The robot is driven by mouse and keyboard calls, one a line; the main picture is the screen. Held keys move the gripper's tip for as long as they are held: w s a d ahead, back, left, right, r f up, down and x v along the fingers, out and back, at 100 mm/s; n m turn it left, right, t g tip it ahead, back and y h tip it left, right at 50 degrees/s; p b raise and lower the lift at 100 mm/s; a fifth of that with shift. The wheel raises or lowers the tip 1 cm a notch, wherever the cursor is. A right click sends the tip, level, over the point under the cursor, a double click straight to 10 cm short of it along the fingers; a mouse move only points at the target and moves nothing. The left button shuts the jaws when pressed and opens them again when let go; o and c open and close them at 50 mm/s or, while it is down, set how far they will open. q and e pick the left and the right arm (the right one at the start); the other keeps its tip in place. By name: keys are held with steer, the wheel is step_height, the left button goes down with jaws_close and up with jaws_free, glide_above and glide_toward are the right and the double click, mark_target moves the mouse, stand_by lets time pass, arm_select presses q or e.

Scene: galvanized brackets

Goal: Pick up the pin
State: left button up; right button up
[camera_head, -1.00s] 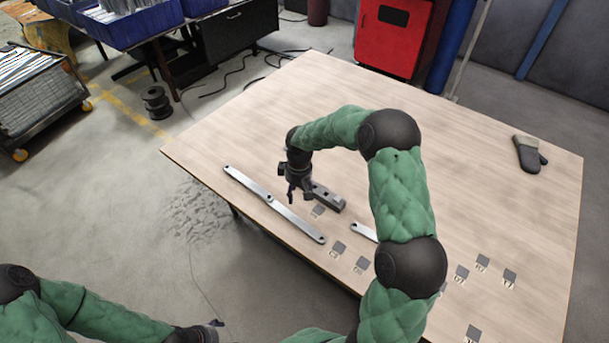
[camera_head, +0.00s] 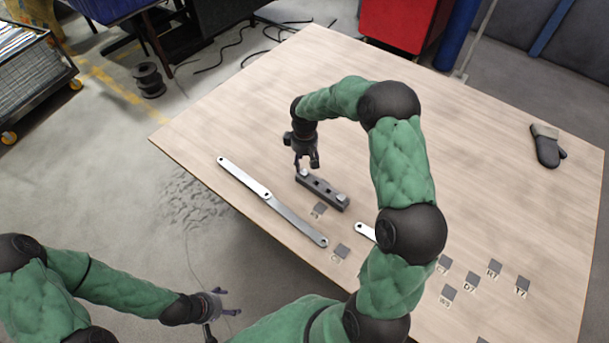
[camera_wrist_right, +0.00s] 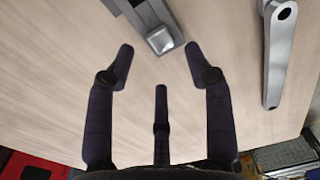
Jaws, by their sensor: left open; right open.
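A dark grey block (camera_head: 320,188) with holes lies on the wooden table, with a light pin (camera_head: 341,198) at its near right end. Another small light piece (camera_head: 302,172) shows at its far left end, close to my right gripper (camera_head: 308,165). In the right wrist view a light pin head (camera_wrist_right: 159,40) sits on the block's end, just beyond the open fingers of my right gripper (camera_wrist_right: 158,68); nothing is between them. My left gripper (camera_head: 226,303) is open and empty, off the table at the lower left.
Two long flat metal bars (camera_head: 243,178) lie joined end to end left of the block. A shorter bar (camera_head: 364,231) is partly hidden by my right arm. Several dark labelled squares (camera_head: 447,293) lie at the front right. The back is clear.

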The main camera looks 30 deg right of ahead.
mark_target(305, 173)
steer(key=shift+s+f, duration=0.2)
steer(key=shift+f, duration=0.35)
steer(key=f+b, duration=0.2)
steer(key=f, duration=0.2)
steer(key=shift+s, duration=0.2)
jaws_close()
